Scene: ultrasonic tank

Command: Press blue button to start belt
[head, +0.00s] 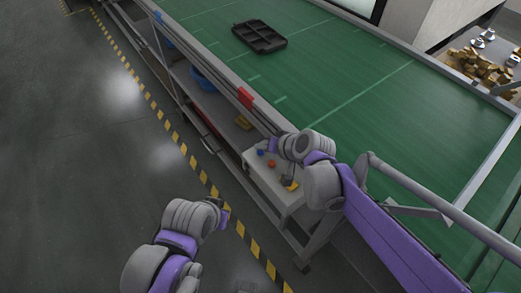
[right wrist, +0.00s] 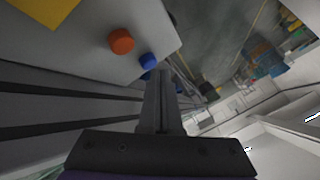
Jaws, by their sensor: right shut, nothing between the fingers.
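The blue button (head: 260,152) is a small knob at the far end of the light grey control box (head: 262,176), under the belt's near side. In the right wrist view the blue button (right wrist: 149,60) lies just beyond my right gripper's tips. My right gripper (right wrist: 158,76) is shut and empty; I cannot tell whether it touches the button. In the head view the right gripper (head: 271,145) is small, close to the blue button. My left gripper (head: 224,214) is over the floor left of the box, too small to read.
An orange-red button (right wrist: 121,41) sits beside the blue one, and a yellow patch (right wrist: 48,8) farther along. The green belt (head: 330,70) carries a black tray (head: 260,37). Brass parts (head: 478,66) lie at the right. The floor (head: 90,190) at left is clear.

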